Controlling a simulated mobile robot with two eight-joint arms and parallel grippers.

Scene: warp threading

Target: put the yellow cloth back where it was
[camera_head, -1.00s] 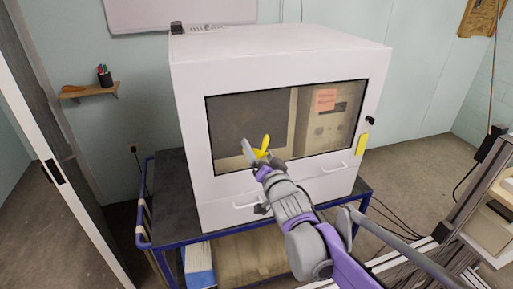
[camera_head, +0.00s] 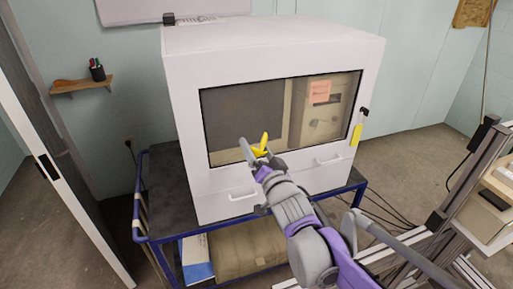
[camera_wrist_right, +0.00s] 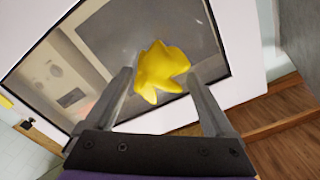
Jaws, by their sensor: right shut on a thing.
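The yellow cloth (camera_head: 261,147) is a small crumpled piece held at the tips of my right gripper (camera_head: 257,155). It hangs in front of the window of the white cabinet (camera_head: 230,182). In the right wrist view the cloth (camera_wrist_right: 162,72) lies between the two grey fingers of the gripper (camera_wrist_right: 160,82), with its folds spread beyond them. The dark window fills the background behind it. I cannot tell whether the cloth touches the window. My left gripper is not in view.
The cabinet stands on a blue-framed cart (camera_head: 150,240) with a box on its lower shelf. A yellow strip (camera_head: 356,134) hangs at the cabinet's right edge, below a dark catch (camera_head: 364,112). White handles (camera_head: 328,161) stick out from the front. A small wall shelf (camera_head: 85,87) is at left.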

